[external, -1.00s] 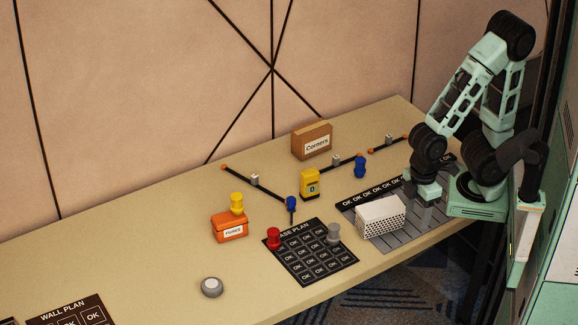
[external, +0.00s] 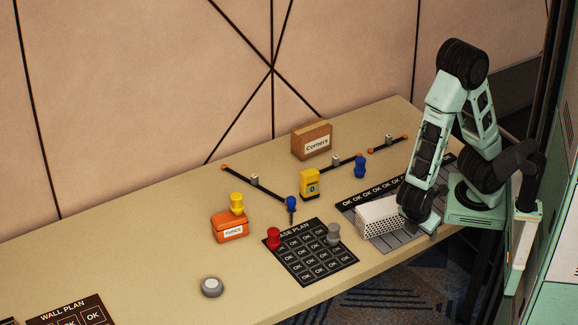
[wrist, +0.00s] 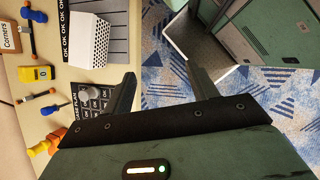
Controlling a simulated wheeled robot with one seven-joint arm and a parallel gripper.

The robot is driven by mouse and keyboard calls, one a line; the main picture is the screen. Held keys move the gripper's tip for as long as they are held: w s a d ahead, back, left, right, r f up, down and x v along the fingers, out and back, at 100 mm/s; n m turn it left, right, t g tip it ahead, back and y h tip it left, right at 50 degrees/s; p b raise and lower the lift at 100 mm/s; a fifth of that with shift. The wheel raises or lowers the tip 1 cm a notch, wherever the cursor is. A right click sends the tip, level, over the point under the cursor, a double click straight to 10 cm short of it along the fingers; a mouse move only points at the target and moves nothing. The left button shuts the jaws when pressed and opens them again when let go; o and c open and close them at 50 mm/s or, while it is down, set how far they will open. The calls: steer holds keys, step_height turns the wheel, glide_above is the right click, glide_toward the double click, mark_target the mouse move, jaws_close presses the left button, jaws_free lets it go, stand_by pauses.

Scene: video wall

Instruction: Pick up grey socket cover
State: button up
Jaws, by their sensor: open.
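A grey knob-shaped piece (external: 333,234) stands on the right part of the dark BASE PLAN board (external: 318,272). It also shows in the wrist view (wrist: 84,96), left of my left finger. A round grey piece with a pale top (external: 212,287) lies apart on the bare table at the front left. I cannot tell which of the two is the socket cover. My gripper (wrist: 158,74) is open and empty in the wrist view. It hangs past the table's front edge at the right, apart from both grey pieces. In the external view its fingers are hard to make out.
A white perforated box (external: 378,217) stands on a striped OK mat between my arm and the BASE PLAN board. A red knob (external: 273,238) stands on the board's left. Behind are a yellow device (external: 310,184), an orange box (external: 229,229) and a Corners box (external: 311,140).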

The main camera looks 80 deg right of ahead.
steer(key=d+f+n+t+h+b, duration=0.1)
steer(key=d+f+n+h+b, duration=0.1)
steer(key=d+f+n+h, duration=0.3)
steer(key=n+t+y+b, duration=0.1)
steer(key=n+t+b, duration=0.4)
steer(key=n+t, duration=1.05)
glide_toward(339, 231)
steer(key=shift+m+t, duration=0.55)
steer(key=shift+m, duration=0.1)
steer(key=x, duration=0.3)
steer(key=f+p+x, duration=0.1)
steer(key=x, duration=0.2)
steer(key=shift+w+d+f+p, duration=0.25)
steer(key=shift+d+p, duration=0.05)
steer(key=shift+d, duration=0.1)
steer(key=shift+p+x, duration=0.4)
steer(key=shift+x, duration=2.2)
steer(key=shift+r, duration=0.2)
steer(key=c, duration=1)
